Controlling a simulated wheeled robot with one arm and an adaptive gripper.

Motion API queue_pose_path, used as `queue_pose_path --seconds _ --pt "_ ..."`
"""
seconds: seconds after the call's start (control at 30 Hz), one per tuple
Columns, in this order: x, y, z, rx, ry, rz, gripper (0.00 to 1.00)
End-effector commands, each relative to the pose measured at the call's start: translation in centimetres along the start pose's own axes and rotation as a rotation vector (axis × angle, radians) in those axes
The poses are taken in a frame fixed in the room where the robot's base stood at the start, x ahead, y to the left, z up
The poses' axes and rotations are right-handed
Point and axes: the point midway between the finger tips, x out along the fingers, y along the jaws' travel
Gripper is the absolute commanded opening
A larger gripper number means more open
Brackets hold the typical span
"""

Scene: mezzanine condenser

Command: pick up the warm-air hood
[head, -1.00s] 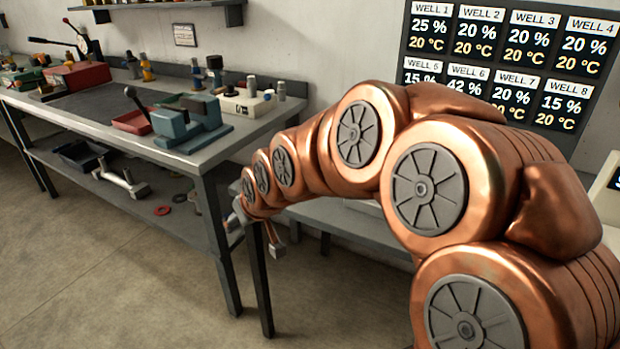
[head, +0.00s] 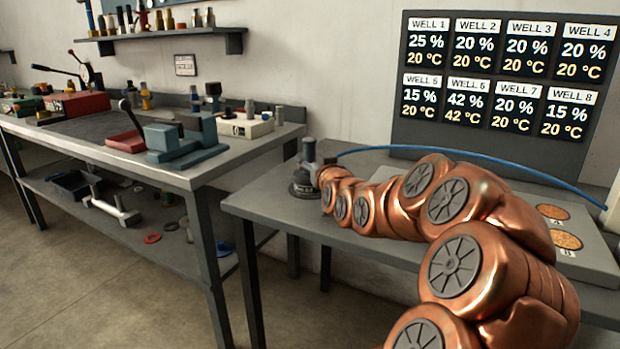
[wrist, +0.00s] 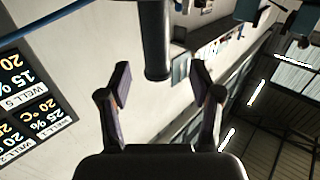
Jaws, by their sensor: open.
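I take the dark grey piece with an upright post and a wide round base (head: 304,180) to be the warm-air hood. It stands upright at the left end of the near bench in the head view. In the wrist view a dark round post (wrist: 155,38), probably its handle, comes down from the top edge, its end between my fingertips. My gripper (wrist: 161,78) is open, one finger on each side of the post, with gaps showing. In the head view my arm reaches left to the hood, and the gripper itself is mostly hidden there.
A blue hose (head: 460,152) arches over the bench (head: 268,205) behind my arm. A grey plate with copper discs (head: 552,212) lies at the right. The well board (head: 400,140) stands behind. A workbench (head: 225,165) with tools is at the left.

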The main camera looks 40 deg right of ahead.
Motion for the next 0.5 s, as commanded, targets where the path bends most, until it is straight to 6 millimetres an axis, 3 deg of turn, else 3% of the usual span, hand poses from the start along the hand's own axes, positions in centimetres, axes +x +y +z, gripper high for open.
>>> queue_pose_path --seconds 0.5 --pt "4.8 0.4 0.2 -0.002 0.001 -0.001 0.64"
